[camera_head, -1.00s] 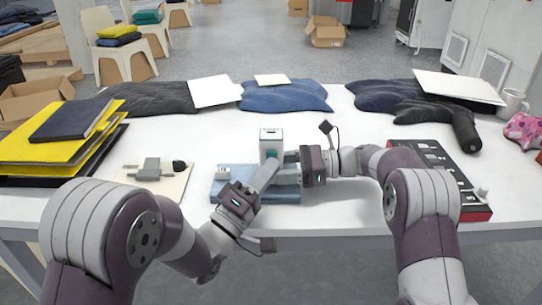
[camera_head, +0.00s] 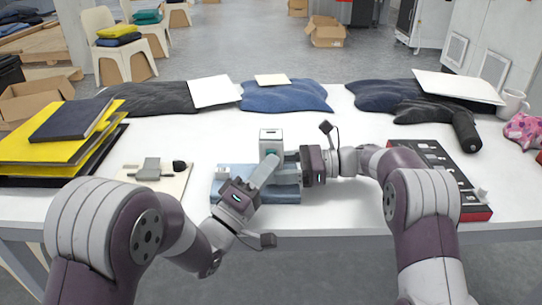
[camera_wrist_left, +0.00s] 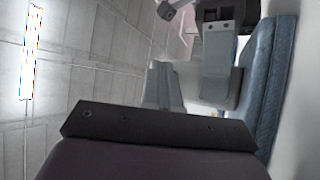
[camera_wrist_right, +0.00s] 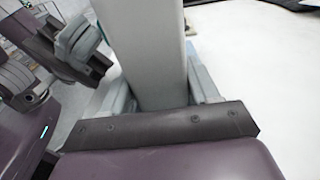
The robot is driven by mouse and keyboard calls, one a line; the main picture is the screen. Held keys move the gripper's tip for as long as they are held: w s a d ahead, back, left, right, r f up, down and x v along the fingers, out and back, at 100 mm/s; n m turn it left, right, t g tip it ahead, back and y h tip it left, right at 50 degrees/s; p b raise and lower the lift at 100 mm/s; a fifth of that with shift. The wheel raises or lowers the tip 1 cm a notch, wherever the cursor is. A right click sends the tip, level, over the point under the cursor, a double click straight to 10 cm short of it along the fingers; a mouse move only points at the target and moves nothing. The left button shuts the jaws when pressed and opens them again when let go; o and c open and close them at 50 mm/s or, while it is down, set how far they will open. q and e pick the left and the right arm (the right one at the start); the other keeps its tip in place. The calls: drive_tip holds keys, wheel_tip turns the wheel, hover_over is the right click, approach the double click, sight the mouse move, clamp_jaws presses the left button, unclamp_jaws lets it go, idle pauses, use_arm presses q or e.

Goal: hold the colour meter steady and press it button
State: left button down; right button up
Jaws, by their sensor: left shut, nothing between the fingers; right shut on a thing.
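The colour meter, a pale upright box with a green-blue mark (camera_head: 271,139), stands over the blue folded cloth (camera_head: 285,197). My right gripper (camera_head: 284,171) comes from the right and is shut on its lower body. In the right wrist view the meter (camera_wrist_right: 150,45) rises between the two fingers. My left gripper (camera_head: 269,163) is shut and empty, with its tips close in front of the meter. I cannot make out the button clearly.
A board with a grey fitting (camera_head: 150,172) lies left of the cloth. Yellow and dark folders (camera_head: 50,145) are stacked at far left. A dark panel box (camera_head: 440,165) lies at right. Dark and blue garments (camera_head: 285,97) line the back. The white table's middle behind the meter is clear.

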use_arm(q)
drive_tip(key=shift+w, duration=0.15)
idle(0.4)
drive_tip(key=shift+s, duration=0.85)
drive_tip(key=shift+s, duration=2.55)
use_arm(e)
drive_tip(key=o, duration=0.9)
